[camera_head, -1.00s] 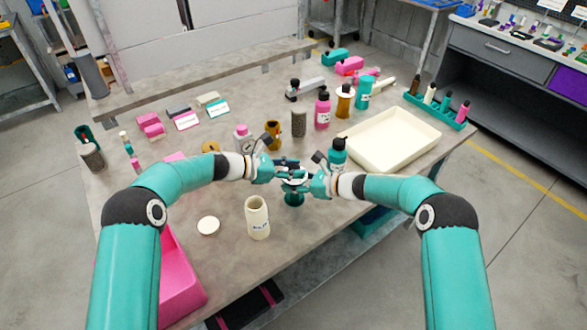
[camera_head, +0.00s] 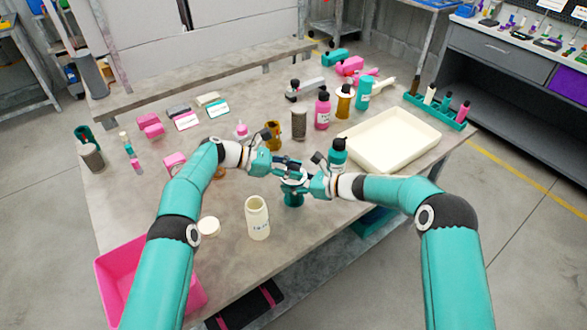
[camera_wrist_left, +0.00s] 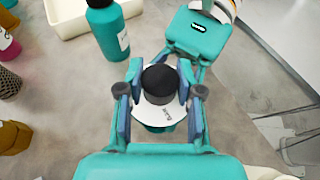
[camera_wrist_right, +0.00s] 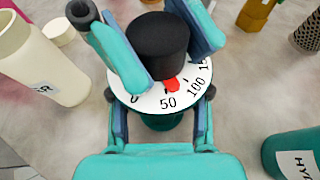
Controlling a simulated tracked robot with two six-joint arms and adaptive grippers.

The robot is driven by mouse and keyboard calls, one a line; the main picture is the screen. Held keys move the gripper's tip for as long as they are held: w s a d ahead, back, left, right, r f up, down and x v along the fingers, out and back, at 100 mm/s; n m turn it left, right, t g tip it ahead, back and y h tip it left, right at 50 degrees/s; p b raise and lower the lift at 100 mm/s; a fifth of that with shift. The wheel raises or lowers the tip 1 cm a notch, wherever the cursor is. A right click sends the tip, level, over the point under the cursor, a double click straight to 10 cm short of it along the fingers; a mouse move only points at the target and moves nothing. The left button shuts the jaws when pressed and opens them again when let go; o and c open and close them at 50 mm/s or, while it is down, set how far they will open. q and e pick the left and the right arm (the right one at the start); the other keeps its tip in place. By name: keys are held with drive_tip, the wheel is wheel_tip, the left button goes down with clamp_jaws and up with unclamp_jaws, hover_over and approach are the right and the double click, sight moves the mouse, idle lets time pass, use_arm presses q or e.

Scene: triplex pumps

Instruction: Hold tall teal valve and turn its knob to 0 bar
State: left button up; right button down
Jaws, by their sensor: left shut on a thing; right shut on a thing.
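The tall teal valve (camera_head: 293,198) stands upright on the table between my arms. It has a white dial (camera_wrist_right: 150,101) and a black knob (camera_wrist_right: 158,42) on top. In the right wrist view the red pointer (camera_wrist_right: 172,84) sits close to the 50 mark. My left gripper (camera_head: 289,168) comes from the far left, its fingers shut on both sides of the knob, as the left wrist view also shows (camera_wrist_left: 160,84). My right gripper (camera_head: 299,184) comes from the right and is shut on the valve's body below the dial; its fingertips are partly hidden by the dial.
A teal bottle (camera_head: 337,152) stands close behind the right gripper. A cream jar (camera_head: 257,217) and white lid (camera_head: 209,226) are front left. A cream tray (camera_head: 432,138) lies to the right, a pink bin (camera_head: 112,283) at the front left edge. Bare table lies around the valve's base.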

use_arm(q)
drive_tip(key=shift+w+a, duration=0.1)
drive_tip(key=shift+w, duration=0.05)
drive_tip(key=o, duration=1.2)
drive_tip(key=v, duration=1.2)
